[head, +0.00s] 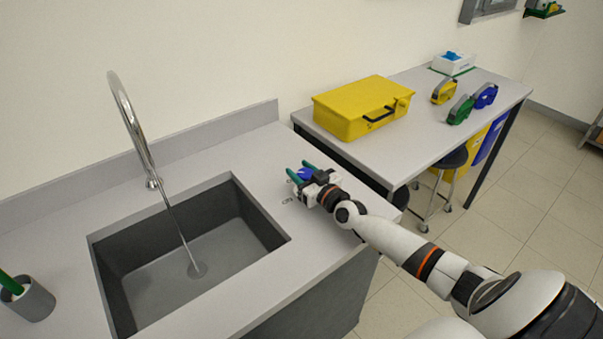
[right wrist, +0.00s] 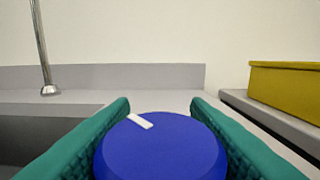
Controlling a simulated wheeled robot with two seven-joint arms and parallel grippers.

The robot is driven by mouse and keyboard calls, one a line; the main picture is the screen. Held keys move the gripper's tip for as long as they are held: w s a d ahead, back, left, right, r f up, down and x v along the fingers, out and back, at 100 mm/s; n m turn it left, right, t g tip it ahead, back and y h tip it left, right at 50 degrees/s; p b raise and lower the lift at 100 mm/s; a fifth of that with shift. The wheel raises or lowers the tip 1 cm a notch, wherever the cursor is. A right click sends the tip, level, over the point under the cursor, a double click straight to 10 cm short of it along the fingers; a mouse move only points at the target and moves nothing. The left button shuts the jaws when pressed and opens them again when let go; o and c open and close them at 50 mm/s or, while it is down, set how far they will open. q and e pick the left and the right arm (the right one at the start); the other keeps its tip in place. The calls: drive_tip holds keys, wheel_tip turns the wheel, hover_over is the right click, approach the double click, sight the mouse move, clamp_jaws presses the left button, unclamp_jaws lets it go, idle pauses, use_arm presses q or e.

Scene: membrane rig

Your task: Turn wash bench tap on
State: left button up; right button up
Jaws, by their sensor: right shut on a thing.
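The blue tap knob (head: 305,174) stands on the wash bench (head: 262,152) to the right of the sink. My right gripper (head: 300,168) is shut on it, with one green finger on each side. In the right wrist view the knob (right wrist: 160,150) fills the space between the fingers, and its white mark slants to the upper left. The chrome spout (head: 133,125) rises behind the sink (head: 145,250). A thin grey line, which looks like a stream of water (head: 181,233), runs down to the drain. My left gripper is not in view.
A dark cup (head: 33,301) with a green item stands at the bench's left front. A side table (head: 430,97) to the right holds a yellow case (head: 362,107), tape dispensers (head: 461,109) and a white box (head: 452,63).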

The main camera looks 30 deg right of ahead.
drive_tip(key=o, duration=1)
drive_tip(key=s, duration=1)
drive_tip(key=shift+s+d+f+p, duration=0.1)
drive_tip(key=shift+d+p, duration=0.2)
drive_tip(key=shift+d, duration=0.1)
drive_tip(key=shift+s+d, duration=0.1)
drive_tip(key=shift+s, duration=0.8)
